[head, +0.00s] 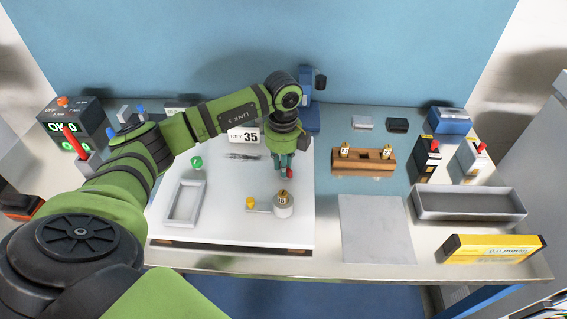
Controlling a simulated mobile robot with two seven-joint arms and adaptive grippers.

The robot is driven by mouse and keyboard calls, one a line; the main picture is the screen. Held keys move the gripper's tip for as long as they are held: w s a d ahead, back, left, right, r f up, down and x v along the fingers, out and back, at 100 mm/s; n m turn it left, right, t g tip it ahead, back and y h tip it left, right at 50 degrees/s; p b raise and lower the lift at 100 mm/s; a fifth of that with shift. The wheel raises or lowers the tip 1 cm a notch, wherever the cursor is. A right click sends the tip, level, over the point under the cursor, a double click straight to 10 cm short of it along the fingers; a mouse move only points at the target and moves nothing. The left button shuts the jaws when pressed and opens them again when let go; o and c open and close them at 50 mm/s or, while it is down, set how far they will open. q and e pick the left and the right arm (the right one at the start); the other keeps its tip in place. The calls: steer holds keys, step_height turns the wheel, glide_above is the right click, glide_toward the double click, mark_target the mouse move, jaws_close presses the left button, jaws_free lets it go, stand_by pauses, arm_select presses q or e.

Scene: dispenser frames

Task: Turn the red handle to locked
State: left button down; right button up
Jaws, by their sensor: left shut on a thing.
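My left arm reaches over the white board, and my left gripper (283,166) points down above it. The gripper is shut on the red handle (288,174), of which only a small red part shows at the fingertips. The rest of the handle and its base are hidden by the fingers, so I cannot tell which way it is turned. My right gripper is out of view.
The white board (222,222) also bears a green knob (196,162), a grey frame (183,218), a yellow knob (250,202), a grey round piece (283,208) and a "KEY 35" sign (243,135). A wooden block (372,162) and grey tray (468,216) stand right.

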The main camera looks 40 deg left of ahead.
arm_select(q)
steer(key=n, duration=0.4)
steer(key=shift+s+n, duration=0.1)
steer(key=shift+n, duration=0.3)
steer(key=shift+s+d+n+p, duration=0.1)
steer(key=shift+n+p, duration=0.25)
steer(key=shift+n, duration=1.85)
steer(key=c, duration=1.1)
jaws_free()
steer(key=shift+c, duration=0.2)
steer(key=shift+r, duration=0.45)
step_height(320, 180, up, 11)
